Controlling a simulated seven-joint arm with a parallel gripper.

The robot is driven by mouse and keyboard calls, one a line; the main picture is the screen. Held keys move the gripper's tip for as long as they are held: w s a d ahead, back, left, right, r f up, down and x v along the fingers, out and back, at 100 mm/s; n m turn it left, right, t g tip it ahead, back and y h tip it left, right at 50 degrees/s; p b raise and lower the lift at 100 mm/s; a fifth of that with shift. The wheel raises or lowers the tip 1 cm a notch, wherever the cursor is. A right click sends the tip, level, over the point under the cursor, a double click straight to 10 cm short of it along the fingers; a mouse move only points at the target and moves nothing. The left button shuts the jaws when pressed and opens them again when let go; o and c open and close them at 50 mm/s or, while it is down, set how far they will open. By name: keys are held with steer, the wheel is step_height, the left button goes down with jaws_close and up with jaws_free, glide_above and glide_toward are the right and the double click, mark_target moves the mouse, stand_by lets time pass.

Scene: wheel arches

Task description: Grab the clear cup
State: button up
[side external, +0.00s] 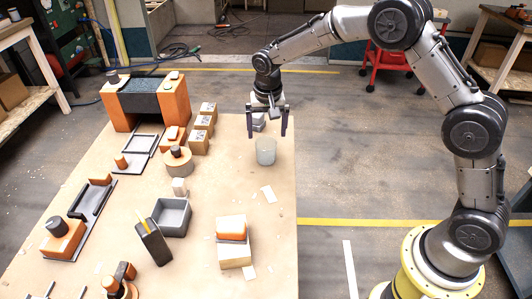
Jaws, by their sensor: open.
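The clear cup (266,152) stands upright on the wooden table near its right edge. It looks pale and see-through, with its open rim up. My gripper (267,134) points down just above and behind the cup in the picture.
Small boxes (200,134) stand left of the cup, near a round block (178,161). A large orange arch (178,104) stands at the back left. The table around the cup is mostly clear.

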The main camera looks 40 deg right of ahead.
mark_target(267, 140)
steer(key=f, duration=0.4)
steer(key=shift+w+d+f, duration=0.25)
steer(key=shift+w, duration=0.05)
steer(key=shift+w+d+f, duration=0.1)
steer(key=shift+w+f, duration=0.1)
steer(key=shift+f, duration=0.65)
steer(key=shift+w+d+f, duration=0.15)
steer(key=shift+w+f, duration=0.05)
steer(key=shift+f, duration=0.7)
steer(key=shift+w+d+f, duration=0.1)
steer(key=shift+w+f, duration=0.1)
steer(key=shift+f, duration=0.65)
steer(key=c, duration=1.2)
